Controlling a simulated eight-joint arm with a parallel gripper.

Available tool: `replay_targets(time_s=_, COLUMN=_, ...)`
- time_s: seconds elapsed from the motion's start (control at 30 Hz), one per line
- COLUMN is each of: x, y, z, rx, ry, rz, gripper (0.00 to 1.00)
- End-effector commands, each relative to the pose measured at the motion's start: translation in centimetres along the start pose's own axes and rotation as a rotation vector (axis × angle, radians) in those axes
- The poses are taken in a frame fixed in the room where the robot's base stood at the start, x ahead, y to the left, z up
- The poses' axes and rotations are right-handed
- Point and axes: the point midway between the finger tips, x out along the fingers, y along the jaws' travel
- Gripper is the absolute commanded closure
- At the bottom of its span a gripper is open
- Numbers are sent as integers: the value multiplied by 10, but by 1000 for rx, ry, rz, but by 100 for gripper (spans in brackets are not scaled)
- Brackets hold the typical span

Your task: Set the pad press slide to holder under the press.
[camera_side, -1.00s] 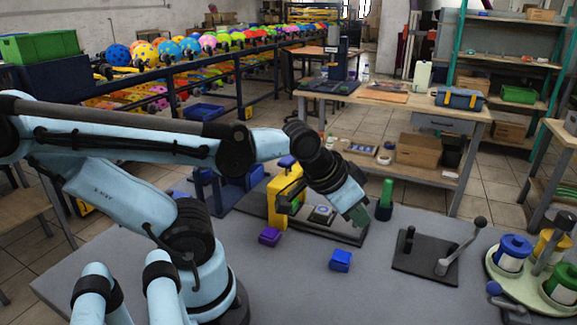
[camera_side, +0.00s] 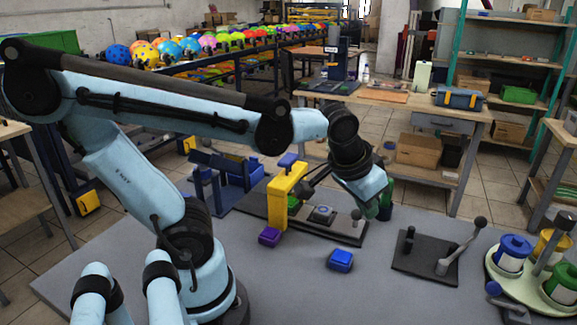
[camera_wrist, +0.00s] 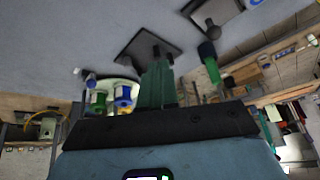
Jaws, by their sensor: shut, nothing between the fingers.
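The yellow pad press (camera_side: 286,188) stands on a dark base plate (camera_side: 330,236). Its slide carries a dark square holder (camera_side: 322,213) with a light round centre. The holder sits to the right of the yellow column, with a green part close to the column. A grey knob (camera_side: 357,215) stands at the right end of the base. My gripper (camera_side: 377,211) is just right of the knob, above the table and apart from it. Its green fingers (camera_wrist: 157,84) are together and empty in the wrist view. Exact alignment under the press head is hard to tell.
A dark plate with a lever (camera_side: 425,258) and a paint carousel (camera_side: 500,268) are at right.

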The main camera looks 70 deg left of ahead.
Motion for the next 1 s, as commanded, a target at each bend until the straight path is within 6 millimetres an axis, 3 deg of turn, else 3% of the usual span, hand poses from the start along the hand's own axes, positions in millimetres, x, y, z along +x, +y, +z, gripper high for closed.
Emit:
replay_targets(time_s=0.6, x=30, y=10, z=-64, rx=-282, ry=-185, rz=-413, gripper=100)
replay_targets(time_s=1.0, x=46, y=20, z=-80, rx=-407, ry=-172, rz=-591, gripper=100)
